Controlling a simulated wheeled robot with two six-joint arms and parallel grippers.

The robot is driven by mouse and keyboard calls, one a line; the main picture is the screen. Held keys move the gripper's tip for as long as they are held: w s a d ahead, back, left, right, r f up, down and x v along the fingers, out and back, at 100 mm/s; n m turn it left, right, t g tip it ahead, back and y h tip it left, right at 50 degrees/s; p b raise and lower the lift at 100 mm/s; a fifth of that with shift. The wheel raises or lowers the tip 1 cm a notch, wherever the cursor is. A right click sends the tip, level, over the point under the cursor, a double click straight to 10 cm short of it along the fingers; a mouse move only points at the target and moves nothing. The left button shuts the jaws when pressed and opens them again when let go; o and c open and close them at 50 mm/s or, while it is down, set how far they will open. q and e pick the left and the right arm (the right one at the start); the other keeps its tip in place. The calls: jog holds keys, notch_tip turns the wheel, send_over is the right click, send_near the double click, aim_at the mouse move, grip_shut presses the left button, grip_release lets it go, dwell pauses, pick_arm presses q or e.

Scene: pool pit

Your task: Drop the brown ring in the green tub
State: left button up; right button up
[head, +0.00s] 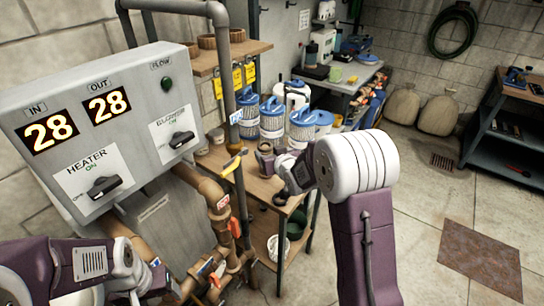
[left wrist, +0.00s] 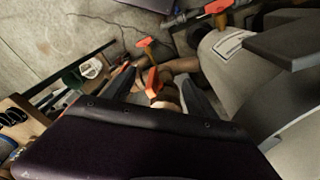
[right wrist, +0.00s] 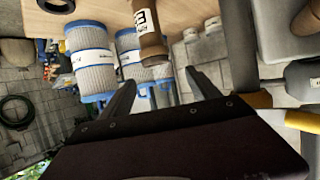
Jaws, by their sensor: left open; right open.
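I cannot tell for sure which piece is the brown ring. A dark ring (head: 281,198) lies near the front edge of the wooden table, and part of a dark ring (right wrist: 55,5) shows at the top of the right wrist view. A green tub (head: 297,222) is partly visible below the tabletop. My right gripper (head: 285,168) is over the table, open and empty. In the right wrist view, a brown labelled cylinder (right wrist: 148,38) stands beyond its fingers, apparently not held. My left gripper (left wrist: 160,85) is open by the pipes, with an orange valve handle (left wrist: 153,82) showing between its fingers.
Blue-lidded filter cartridges (head: 272,115) stand on the wooden table behind the right gripper. The heater panel (head: 100,115) and brown pipes with valves (head: 215,195) crowd the left. A white bin (head: 278,247) sits low under the table. Open floor (head: 425,220) lies to the right.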

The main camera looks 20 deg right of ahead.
jog(key=s+f+g, duration=0.3)
jog(key=s+g, duration=0.1)
jog(key=s, duration=0.6)
jog(key=s+a+f+g, duration=0.1)
jog(key=s+f+g, duration=0.3)
jog(key=s, duration=0.7)
jog(key=s+f+g, duration=0.4)
jog(key=s, duration=0.7)
jog(key=shift+a+m, duration=0.25)
jog(key=shift+m, duration=0.05)
jog(key=shift+o, duration=0.6)
jog(key=shift+s, duration=0.1)
